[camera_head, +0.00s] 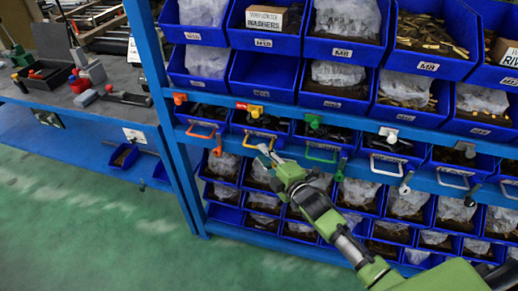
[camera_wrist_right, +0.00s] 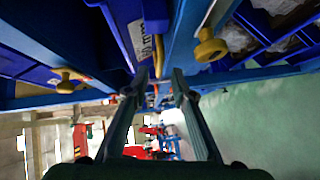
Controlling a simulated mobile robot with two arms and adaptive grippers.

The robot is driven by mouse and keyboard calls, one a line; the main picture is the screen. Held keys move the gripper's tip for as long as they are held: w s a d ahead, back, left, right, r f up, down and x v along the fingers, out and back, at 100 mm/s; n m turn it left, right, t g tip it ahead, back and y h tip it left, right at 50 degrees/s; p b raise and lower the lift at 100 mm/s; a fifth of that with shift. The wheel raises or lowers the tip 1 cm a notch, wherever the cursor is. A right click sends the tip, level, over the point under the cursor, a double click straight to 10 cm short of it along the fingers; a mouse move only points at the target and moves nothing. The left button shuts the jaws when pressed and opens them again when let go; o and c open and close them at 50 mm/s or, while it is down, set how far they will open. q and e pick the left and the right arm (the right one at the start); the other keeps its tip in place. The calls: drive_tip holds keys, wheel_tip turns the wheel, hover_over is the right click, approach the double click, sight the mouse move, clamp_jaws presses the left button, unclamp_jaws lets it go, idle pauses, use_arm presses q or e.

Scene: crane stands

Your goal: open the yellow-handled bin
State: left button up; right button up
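The yellow-handled bin is a blue drawer in the rack's middle row; its yellow handle (camera_head: 262,138) shows in the head view between an orange and a green handle. My right gripper (camera_head: 266,158) is just in front of and below that handle. In the right wrist view, my right gripper's fingers (camera_wrist_right: 158,80) stand apart. The narrow yellow handle (camera_wrist_right: 158,55) shows in the gap at the fingertips; I cannot tell whether they touch it. Yellow knobs (camera_wrist_right: 210,48) lie to both sides. The bin looks closed. My left gripper is not in view.
The orange handle (camera_head: 201,134) is left of the yellow one and the green handle (camera_head: 321,158) right of it. Blue bins of bagged parts fill the rows above and below. A blue rack post (camera_head: 160,100) and workbench (camera_head: 80,105) stand left. Green floor is clear.

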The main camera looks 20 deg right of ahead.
drive_tip(key=shift+x, duration=1.7)
clamp_jaws()
